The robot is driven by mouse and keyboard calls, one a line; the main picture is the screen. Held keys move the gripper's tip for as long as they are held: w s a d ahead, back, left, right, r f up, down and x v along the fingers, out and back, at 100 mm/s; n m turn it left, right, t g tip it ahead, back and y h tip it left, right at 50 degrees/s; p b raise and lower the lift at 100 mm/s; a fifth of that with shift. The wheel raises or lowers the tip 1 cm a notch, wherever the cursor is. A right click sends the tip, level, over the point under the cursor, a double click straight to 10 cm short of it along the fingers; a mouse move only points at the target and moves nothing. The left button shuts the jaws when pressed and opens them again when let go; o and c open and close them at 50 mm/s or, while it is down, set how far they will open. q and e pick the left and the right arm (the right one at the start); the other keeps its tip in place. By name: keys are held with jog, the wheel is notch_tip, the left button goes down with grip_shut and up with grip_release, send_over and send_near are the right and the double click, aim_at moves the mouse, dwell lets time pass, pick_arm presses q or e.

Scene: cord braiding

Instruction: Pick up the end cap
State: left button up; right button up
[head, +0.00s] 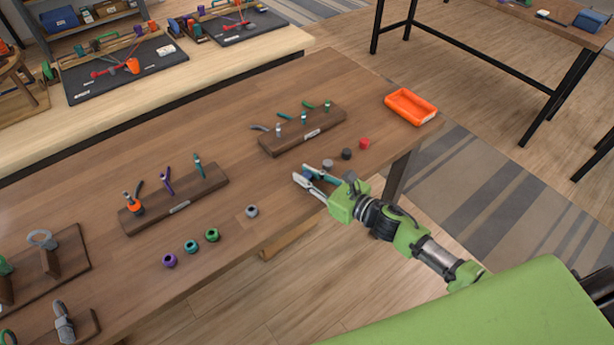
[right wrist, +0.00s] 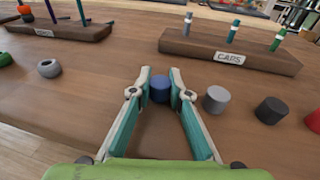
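The caps lie in a row on the brown table. A blue end cap (right wrist: 159,89) is between the fingertips of my right gripper (right wrist: 160,82) in the right wrist view. The fingers stand apart on either side of it, and the cap appears to rest on the table. In the head view, the blue cap (head: 309,175) is partly hidden by my right gripper (head: 301,173). A grey cap (right wrist: 216,99), a black cap (right wrist: 271,110) and a red cap (right wrist: 314,121) are to the right of the gripper. My left gripper is not in view.
A wooden rack labelled CAPS (right wrist: 280,65) with upright pegs stands behind the blue cap. Another rack (head: 175,205) is to its left. Several coloured rings, including a green one (head: 212,235), lie near the front edge. An orange tray (head: 411,107) is at the right end.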

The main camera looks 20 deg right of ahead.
aim_at(308, 175)
jog(key=shift+r, duration=0.5)
notch_tip(308, 175, up, 3)
jog(key=shift+s+f+p, duration=0.1)
jog(key=shift+f+p, duration=0.1)
jog(key=shift+p, duration=0.15)
jog(key=s+d+r+b, duration=0.1)
jog(key=s+d+r, duration=0.2)
jog(key=s+r, duration=0.6)
jog(key=shift+s+r+b, duration=0.2)
jog(key=shift+s+b, duration=0.15)
jog(key=shift+s, duration=1.95)
